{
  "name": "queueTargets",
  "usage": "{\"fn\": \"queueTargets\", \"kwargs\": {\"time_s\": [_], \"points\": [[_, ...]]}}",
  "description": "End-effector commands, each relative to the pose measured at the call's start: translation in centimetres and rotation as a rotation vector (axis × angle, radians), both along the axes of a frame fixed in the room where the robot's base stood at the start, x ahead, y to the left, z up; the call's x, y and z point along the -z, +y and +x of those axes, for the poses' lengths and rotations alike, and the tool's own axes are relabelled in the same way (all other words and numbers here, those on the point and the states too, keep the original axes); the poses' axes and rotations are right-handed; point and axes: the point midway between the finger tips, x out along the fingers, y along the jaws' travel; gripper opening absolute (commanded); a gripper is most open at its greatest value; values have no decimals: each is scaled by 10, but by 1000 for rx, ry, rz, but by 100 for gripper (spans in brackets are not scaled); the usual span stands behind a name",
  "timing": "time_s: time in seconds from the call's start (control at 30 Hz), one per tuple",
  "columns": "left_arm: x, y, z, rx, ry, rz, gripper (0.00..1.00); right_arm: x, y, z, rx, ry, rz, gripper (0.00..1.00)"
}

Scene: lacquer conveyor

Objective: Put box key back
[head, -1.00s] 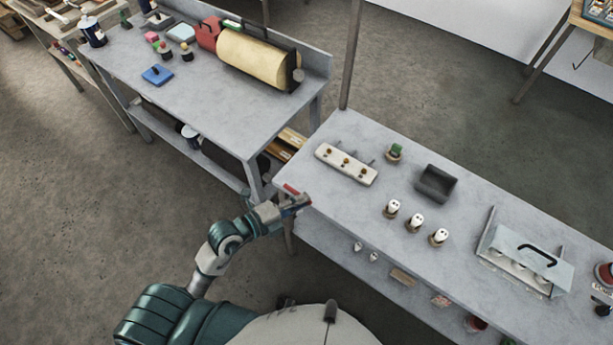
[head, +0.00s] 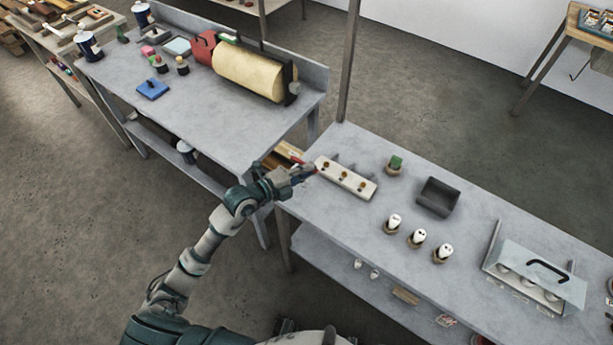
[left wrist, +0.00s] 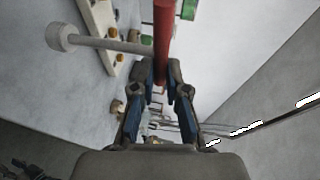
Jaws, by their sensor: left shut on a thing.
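My left gripper (head: 304,172) is shut on the box key, whose red bar (left wrist: 163,38) stands out between the blue-padded fingers in the left wrist view. In the head view only a little red shows at the fingertips, so the rest of the key is hidden. The gripper is at the left end of the cream peg rail (head: 347,179), which lies on the right-hand bench and has several brass spots. My right gripper is out of view.
On the same bench (head: 310,215) stand a green-topped piece (head: 395,164), a dark tray (head: 438,196), several white-topped pieces (head: 416,237) and a metal case with a black handle (head: 540,270). A second bench (head: 205,120) with a cream roller (head: 250,72) is at the left.

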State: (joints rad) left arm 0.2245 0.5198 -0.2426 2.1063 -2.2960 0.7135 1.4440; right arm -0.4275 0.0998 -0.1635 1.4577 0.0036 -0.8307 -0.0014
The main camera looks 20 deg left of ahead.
Motion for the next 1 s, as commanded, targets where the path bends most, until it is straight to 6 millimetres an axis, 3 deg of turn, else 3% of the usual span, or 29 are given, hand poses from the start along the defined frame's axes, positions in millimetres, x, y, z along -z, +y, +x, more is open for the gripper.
{"fn": "queueTargets", "kwargs": {"time_s": [0.03,0.1,0.23,0.57,0.6,0.7,1.0], "points": [[0,2,8,-2,-3,2,0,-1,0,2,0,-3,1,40],[18,2,5,0,4,5,0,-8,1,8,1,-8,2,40],[34,3,5,-1,1,1,0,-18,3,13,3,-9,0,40],[36,2,5,-1,-1,-2,0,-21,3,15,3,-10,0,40],[36,2,5,-1,0,-1,18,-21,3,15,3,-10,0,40],[36,2,5,-1,0,-1,38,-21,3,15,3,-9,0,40],[35,2,4,-1,-1,0,38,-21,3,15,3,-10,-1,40]]}}
